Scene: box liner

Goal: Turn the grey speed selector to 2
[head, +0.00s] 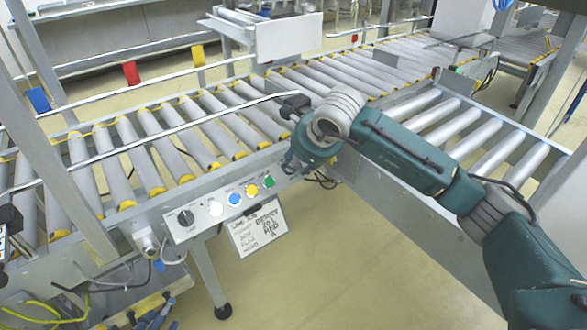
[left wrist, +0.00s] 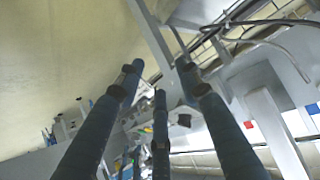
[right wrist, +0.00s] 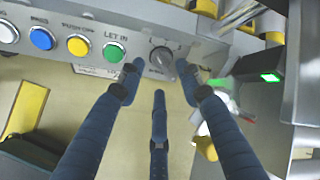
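In the right wrist view, a round grey selector knob (right wrist: 162,58) with small scale marks sits on the panel beside the green button. Its exact setting is too small to read. My right gripper (right wrist: 160,78) is open, its fingertips spread on either side of the knob; I cannot tell whether they touch it. In the head view the right gripper (head: 291,161) is at the panel's right end, and the grey knob there is hidden by it. A dark knob (head: 185,217) is at the panel's left end. My left gripper (head: 150,316) is low at the bottom left; the left wrist view shows its fingers (left wrist: 160,85) spread and empty.
The panel (head: 178,235) carries white (head: 215,208), blue (head: 234,199), yellow (head: 252,190) and green (head: 269,181) buttons. A handwritten sign (head: 258,228) hangs below. Roller conveyors (head: 165,135) run behind it. A box with a green light (right wrist: 270,77) stands to the right in the right wrist view.

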